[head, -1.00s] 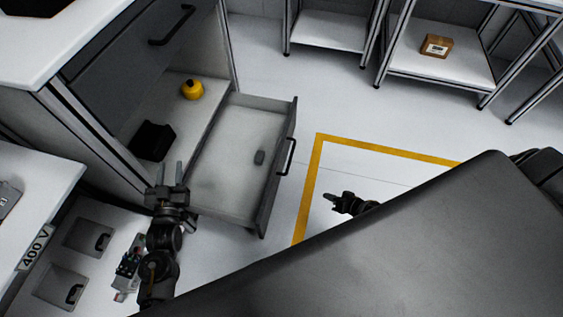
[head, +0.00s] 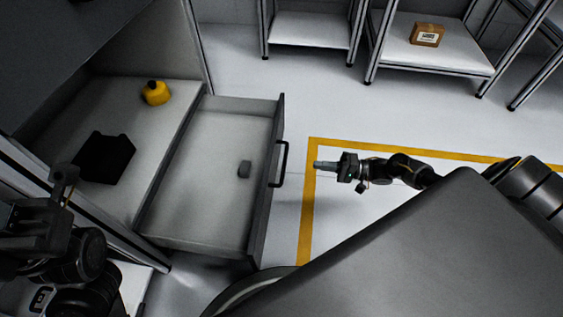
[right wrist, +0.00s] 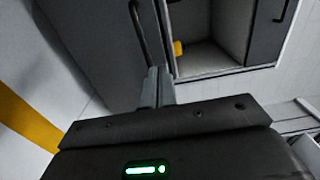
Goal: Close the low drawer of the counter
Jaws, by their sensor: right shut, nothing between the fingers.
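The low drawer (head: 262,190) of the counter is pulled out, its front panel facing right, with a dark bar handle (head: 281,165). In the right wrist view the drawer front (right wrist: 95,50) and its handle (right wrist: 138,28) appear just beyond the fingers. My right gripper (head: 318,165) is shut and empty, to the right of the handle and apart from it in the head view; its closed fingers also show in the right wrist view (right wrist: 158,78). My left gripper (head: 64,180) is at the lower left, in front of the counter; its finger opening is unclear.
On the counter's open shelf (head: 150,118) stand a yellow container (head: 156,92) and a black bin (head: 104,158). Yellow floor tape (head: 308,215) runs right of the drawer. Metal racks stand behind, one holding a cardboard box (head: 426,34).

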